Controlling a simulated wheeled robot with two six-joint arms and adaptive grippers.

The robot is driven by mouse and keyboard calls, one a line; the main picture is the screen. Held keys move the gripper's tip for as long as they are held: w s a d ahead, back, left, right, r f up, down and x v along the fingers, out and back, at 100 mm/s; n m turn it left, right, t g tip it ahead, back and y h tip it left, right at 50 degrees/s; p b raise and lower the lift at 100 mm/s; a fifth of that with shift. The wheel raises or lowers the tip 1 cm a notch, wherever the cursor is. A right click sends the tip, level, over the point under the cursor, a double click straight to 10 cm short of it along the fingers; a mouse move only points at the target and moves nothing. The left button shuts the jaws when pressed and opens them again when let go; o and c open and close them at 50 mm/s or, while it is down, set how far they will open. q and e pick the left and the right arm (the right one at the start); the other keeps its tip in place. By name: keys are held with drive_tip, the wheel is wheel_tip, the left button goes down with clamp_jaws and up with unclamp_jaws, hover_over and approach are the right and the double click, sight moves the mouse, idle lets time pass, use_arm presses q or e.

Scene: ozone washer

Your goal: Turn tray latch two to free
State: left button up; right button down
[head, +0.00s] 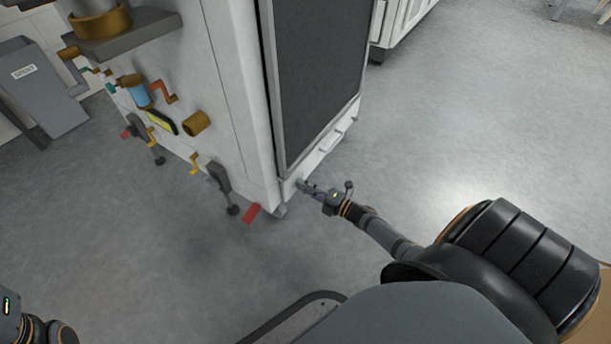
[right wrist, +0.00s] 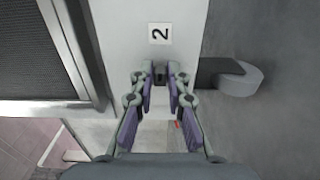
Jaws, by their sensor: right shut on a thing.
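The washer (head: 232,95) is a white cabinet with a dark mesh panel (head: 318,70) on one face. Tray latch two (right wrist: 160,74) is a small dark piece below a white label with a black 2 (right wrist: 160,33), in the right wrist view. My right gripper (head: 303,186) is at the cabinet's lower corner in the head view. In the right wrist view its fingers (right wrist: 160,80) are shut on the latch, one on each side. They hide much of it, so its turn angle is unclear.
Levers (head: 222,180), a red tab (head: 251,213) and brass fittings (head: 196,124) stick out of the cabinet's left face. A grey bin (head: 45,85) stands far left. The floor in front is clear.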

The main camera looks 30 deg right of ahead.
drive_tip(key=c, duration=1.4)
unclamp_jaws()
drive_tip(key=shift+o, duration=0.2)
drive_tip(key=v, duration=1.2)
